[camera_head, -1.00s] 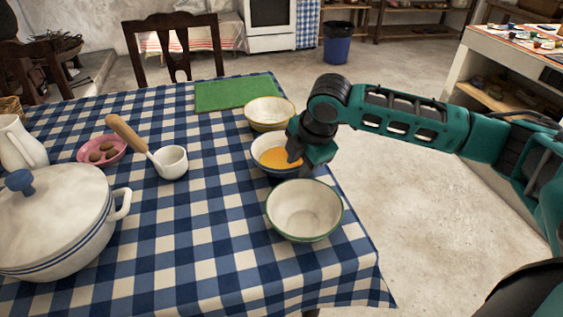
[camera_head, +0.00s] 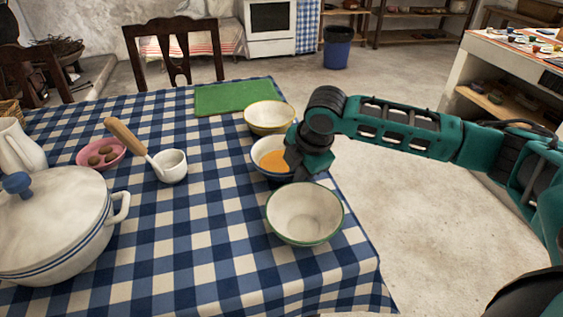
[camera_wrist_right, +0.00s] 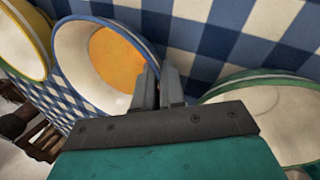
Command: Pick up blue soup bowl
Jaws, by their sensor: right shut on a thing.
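The blue soup bowl (camera_head: 258,148), white inside with a blue rim and orange soup in it, is on the checked table between two other bowls. It also shows in the right wrist view (camera_wrist_right: 78,55). My right gripper (camera_head: 297,168) is at the bowl's right side, and its body hides part of that side. In the right wrist view the fingers (camera_wrist_right: 158,85) are shut on the bowl's rim. I cannot tell whether the bowl is clear of the cloth. My left gripper is not in view.
A green-rimmed empty bowl (camera_head: 304,213) stands close in front, and a yellow-rimmed bowl (camera_head: 269,117) close behind. A green board (camera_head: 233,97), a white ladle (camera_head: 170,166), a pink dish (camera_head: 101,153) and a large pot (camera_head: 50,225) are farther left. The table's right edge is close.

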